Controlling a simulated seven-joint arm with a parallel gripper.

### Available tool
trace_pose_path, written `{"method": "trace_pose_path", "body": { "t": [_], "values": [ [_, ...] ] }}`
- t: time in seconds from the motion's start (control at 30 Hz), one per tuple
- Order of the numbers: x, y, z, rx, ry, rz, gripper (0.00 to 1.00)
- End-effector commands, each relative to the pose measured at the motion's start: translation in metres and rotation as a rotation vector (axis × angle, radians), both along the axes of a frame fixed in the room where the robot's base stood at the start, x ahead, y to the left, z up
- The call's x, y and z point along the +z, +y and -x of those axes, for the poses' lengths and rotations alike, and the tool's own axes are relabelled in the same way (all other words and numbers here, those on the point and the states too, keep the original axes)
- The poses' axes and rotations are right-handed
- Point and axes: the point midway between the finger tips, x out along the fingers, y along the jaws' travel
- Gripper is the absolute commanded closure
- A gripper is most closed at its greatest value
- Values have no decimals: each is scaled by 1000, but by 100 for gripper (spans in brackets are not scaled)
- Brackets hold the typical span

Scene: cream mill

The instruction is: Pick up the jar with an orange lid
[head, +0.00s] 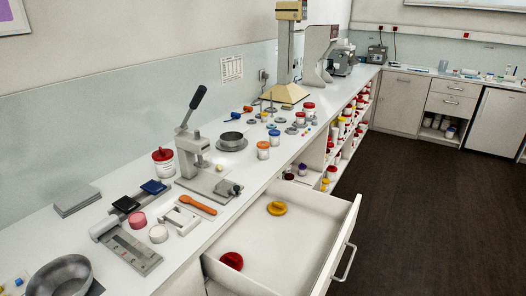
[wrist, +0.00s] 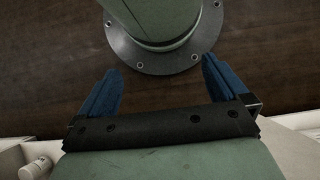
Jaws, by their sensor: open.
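A white jar with an orange lid (head: 263,150) stands upright on the white counter in the head view, right of the lever press and near the counter's front edge. My gripper (wrist: 161,64) shows only in the wrist view. Its two blue fingers are spread apart with nothing held between them. Behind them are the dark floor and a round green column with a bolted grey flange, which looks like part of my own body. The orange-lidded jar cannot be made out in the wrist view, and my arm is not in the head view.
A blue-lidded jar (head: 274,137) stands close behind the orange-lidded one. Red-lidded jars (head: 300,119) stand further back. The lever press (head: 192,140) and a grey dish (head: 231,141) are to the left. An open drawer (head: 318,234) sticks out below, holding red and yellow lids.

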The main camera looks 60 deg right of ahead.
Motion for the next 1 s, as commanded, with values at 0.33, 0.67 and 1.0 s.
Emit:
{"method": "trace_pose_path", "body": {
  "t": [0.33,0.67,1.0],
  "values": [
    [0,0,0,0,0,0,10],
    [-1,2,-1,5,-4,7,11],
    [-7,28,-11,61,-78,118,11]
  ]
}}
